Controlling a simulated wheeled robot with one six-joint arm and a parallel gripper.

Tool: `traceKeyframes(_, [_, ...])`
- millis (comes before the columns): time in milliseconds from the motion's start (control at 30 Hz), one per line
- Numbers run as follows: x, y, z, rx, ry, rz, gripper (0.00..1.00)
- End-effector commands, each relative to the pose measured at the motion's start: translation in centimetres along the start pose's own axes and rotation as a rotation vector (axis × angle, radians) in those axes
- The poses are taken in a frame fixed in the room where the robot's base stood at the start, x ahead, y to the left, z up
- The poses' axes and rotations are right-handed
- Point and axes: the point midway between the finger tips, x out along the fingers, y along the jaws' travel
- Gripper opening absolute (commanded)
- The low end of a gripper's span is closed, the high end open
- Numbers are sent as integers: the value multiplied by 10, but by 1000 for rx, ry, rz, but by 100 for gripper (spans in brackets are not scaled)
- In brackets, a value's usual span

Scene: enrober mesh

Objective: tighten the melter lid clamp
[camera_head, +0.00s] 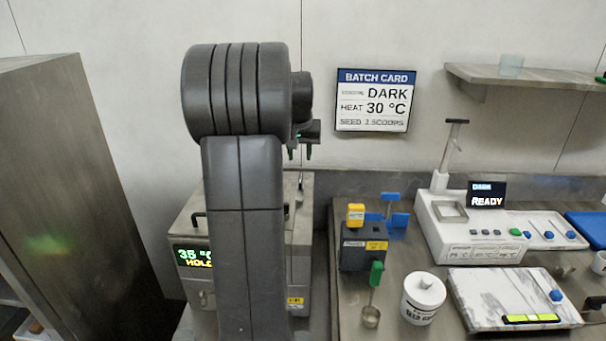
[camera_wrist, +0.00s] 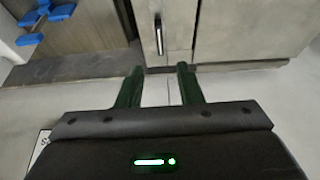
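The melter (camera_head: 300,250) is a grey metal box at the left end of the counter, mostly hidden behind my arm. Its display (camera_head: 194,257) reads 35 °C and HOLD. A small upright lever, which looks like the lid clamp (camera_head: 299,187), shows at the lid's right back part. In the wrist view the melter lid (camera_wrist: 250,30) fills the upper right, and the lever (camera_wrist: 159,36) lies at its edge. My gripper (camera_head: 301,152) is above the back of the melter. In the wrist view its fingers (camera_wrist: 159,70) are apart and empty, with the lever beyond their tips.
A dark block with a yellow top (camera_head: 356,215) and a blue-vaned piece (camera_head: 398,220) stand right of the melter. A scoop (camera_head: 371,316), white pot (camera_head: 423,300), marble slab (camera_head: 510,288) and white READY machine (camera_head: 470,235) are further right. A wall is close behind.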

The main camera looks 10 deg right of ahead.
Motion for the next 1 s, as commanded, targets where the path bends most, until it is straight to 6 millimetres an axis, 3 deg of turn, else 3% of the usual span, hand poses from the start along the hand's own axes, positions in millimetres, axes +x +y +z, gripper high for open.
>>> traceKeyframes(300, [69,0,1,0,-6,1,33])
traceKeyframes(500, [95,0,1,0,-3,1,33])
traceKeyframes(933, [105,0,1,0,-1,0,33])
traceKeyframes(1000, [105,0,1,0,-1,0,19])
